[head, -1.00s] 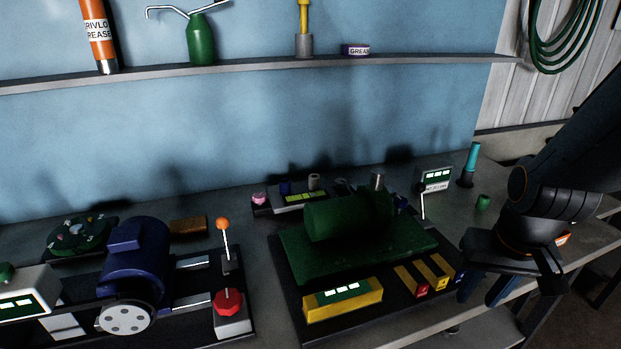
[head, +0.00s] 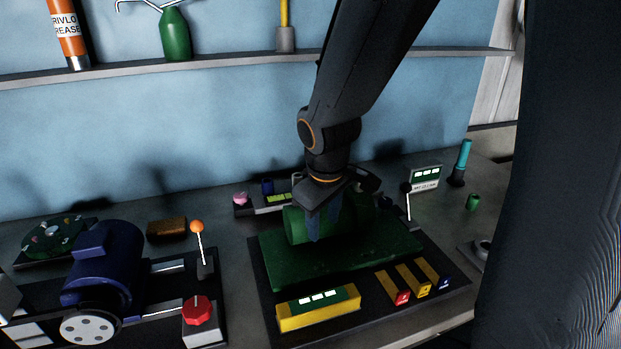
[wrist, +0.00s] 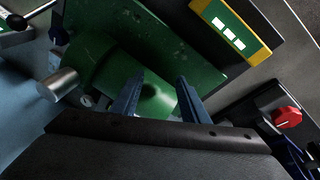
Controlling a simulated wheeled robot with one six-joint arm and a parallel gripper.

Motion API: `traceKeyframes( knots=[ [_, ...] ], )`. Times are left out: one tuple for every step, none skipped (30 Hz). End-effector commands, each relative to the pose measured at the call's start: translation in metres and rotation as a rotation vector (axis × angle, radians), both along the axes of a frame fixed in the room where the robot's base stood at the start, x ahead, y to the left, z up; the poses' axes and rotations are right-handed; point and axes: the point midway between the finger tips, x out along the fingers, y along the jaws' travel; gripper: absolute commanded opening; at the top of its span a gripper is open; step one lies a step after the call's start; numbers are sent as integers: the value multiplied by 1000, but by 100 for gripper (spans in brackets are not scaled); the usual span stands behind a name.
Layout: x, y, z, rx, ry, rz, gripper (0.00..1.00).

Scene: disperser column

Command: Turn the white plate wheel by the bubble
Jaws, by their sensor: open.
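A pale, round plate with several holes (head: 88,329) sits on the front end of the blue motor (head: 104,265) at the lower left of the head view. I cannot pick out a bubble with certainty. My gripper (head: 323,225) points down over the green cylinder (head: 297,226) on the green base plate (head: 285,262), away from the motor. In the wrist view its two fingers (wrist: 158,92) are apart, with the green cylinder (wrist: 110,75) under and between them. Nothing is seen held; contact cannot be told. A small pale part (wrist: 88,101) shows beside the left finger, too dark to identify.
A yellow block with a lit display (head: 318,308) and several yellow bars (head: 412,280) lie in front of the green plate. A red knob (head: 197,310) and an orange-balled lever (head: 197,227) stand to the left. A shelf (head: 230,67) runs along the back wall.

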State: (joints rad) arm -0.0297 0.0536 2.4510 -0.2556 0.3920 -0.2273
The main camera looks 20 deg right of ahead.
Motion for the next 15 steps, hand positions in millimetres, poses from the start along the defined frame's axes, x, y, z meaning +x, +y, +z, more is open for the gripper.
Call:
traceKeyframes(
  knots=[
    [23,-1,10,-72,-17,156,41],
    [35,-2,16,-120,-24,254,41],
    [52,-3,24,-186,-34,381,41],
    [65,-3,30,-233,-39,469,41],
    [77,-3,36,-282,-43,555,41],
    [93,-5,40,-346,-44,660,41],
    [106,-7,40,-394,-38,733,41],
    [119,-11,39,-445,-28,804,41],
    [137,-17,36,-513,-11,894,41],
    [151,-21,35,-567,2,962,41],
    [166,-26,34,-623,20,1030,41],
    [185,-32,34,-699,43,1120,41],
    [200,-36,34,-758,64,1185,41],
    [214,-40,35,-816,87,1247,41],
    [233,-45,37,-891,116,1326,41]
  ],
)
